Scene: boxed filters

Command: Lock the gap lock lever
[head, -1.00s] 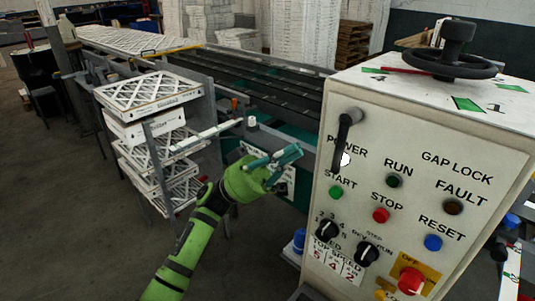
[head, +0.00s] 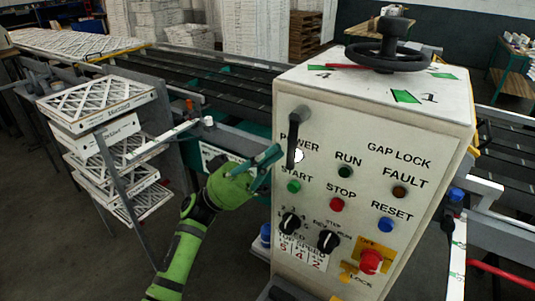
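A black lever (head: 294,135) hangs down on the upper left of the white control panel (head: 355,165), over part of the POWER label. I take it as the gap lock lever; the GAP LOCK label sits farther right. My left gripper (head: 268,168) is green with teal fingers. Its fingers are apart and empty, pointing at the panel's left edge, a little left of and below the lever's lower end. I cannot tell the depth between them. My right gripper is not in view.
A black handwheel (head: 388,55) and a red rod (head: 347,66) are on top of the cabinet. Buttons and knobs fill the panel, including a red stop button (head: 370,262). A rack of boxed filters (head: 97,103) stands at left, beside a conveyor (head: 190,82).

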